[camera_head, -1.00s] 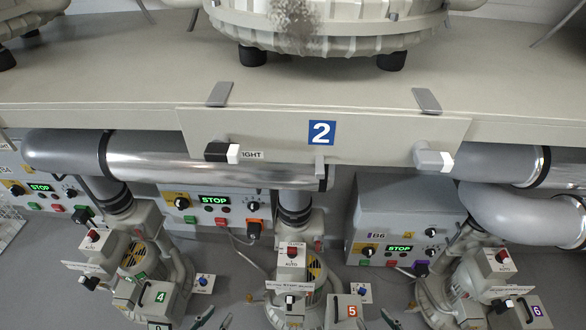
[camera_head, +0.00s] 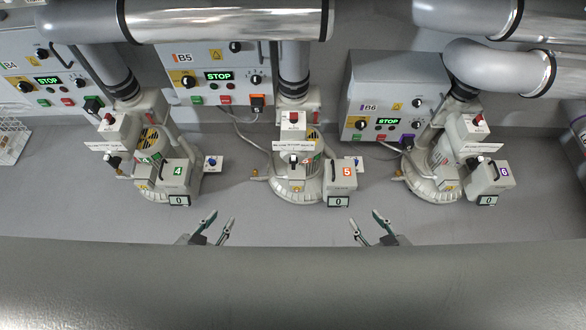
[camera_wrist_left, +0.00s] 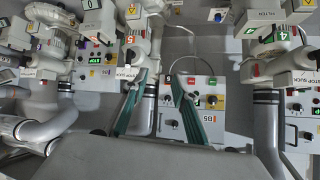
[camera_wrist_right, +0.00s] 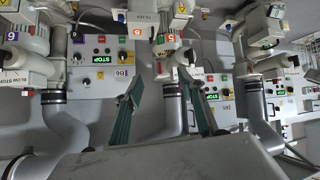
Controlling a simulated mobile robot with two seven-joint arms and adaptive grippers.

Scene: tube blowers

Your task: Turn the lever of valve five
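Valve five is the grey unit with the orange "5" (camera_head: 347,170) at the middle of the head view, below panel B5. It has a red-topped lever or knob (camera_head: 293,117) at its top and a black-and-white one (camera_head: 294,159) lower at the front. Which of these is the valve lever I cannot tell. The "5" also shows in the left wrist view (camera_wrist_left: 111,63) and the right wrist view (camera_wrist_right: 171,38). My left gripper (camera_head: 219,220) is open and empty, below and left of unit five. My right gripper (camera_head: 365,219) is open and empty, below and slightly right of it. Neither touches anything.
Unit four (camera_head: 178,171) stands to the left and unit six (camera_head: 492,175) to the right. Panel B5 (camera_head: 215,80) stands behind, reading STOP. Large pipes (camera_head: 225,20) run above. Grey floor is clear between the units and my grippers. A wire rack (camera_head: 10,140) is at far left.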

